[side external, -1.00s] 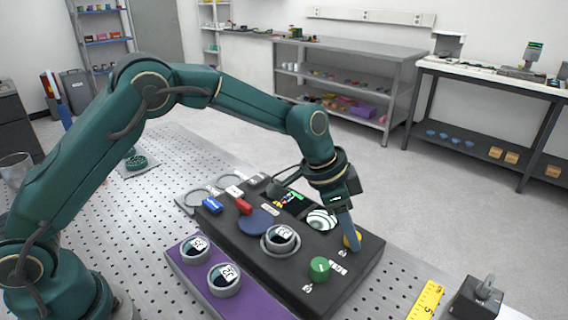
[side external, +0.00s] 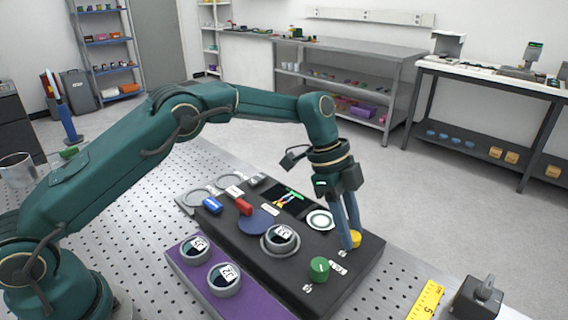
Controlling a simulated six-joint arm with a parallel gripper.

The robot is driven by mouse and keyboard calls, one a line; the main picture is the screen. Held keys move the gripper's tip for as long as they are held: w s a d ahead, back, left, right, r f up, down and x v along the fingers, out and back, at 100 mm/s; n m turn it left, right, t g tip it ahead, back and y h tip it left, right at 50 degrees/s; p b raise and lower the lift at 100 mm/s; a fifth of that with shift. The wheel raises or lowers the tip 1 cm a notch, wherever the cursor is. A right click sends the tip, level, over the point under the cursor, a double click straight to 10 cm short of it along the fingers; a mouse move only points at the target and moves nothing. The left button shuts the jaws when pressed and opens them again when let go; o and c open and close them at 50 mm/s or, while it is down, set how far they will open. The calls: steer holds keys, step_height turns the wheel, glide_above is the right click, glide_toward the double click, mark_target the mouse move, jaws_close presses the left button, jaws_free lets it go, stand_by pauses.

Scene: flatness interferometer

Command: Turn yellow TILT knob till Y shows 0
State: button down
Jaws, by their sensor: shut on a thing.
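The yellow TILT knob (side external: 355,240) sits on the right end of the black instrument panel (side external: 325,285), partly hidden by my fingers. My gripper (side external: 351,238) points down with its blue fingers around the yellow knob, shut on it. A green knob (side external: 319,269) stands on the panel in front and to the left of it. A dark display (side external: 290,199) with coloured marks is at the back of the panel; I cannot read a Y value on it. A white round dial (side external: 319,220) lies just left of my fingers.
Ringed round pieces (side external: 224,276) sit in a purple tray (side external: 185,272) at front left. Perforated table is bare between.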

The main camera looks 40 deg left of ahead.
steer(key=shift+m+g, duration=0.5)
steer(key=shift+m, duration=0.8)
steer(key=c, duration=0.5)
jaws_free()
steer(key=shift+w, duration=0.1)
steer(key=shift+n, duration=0.6)
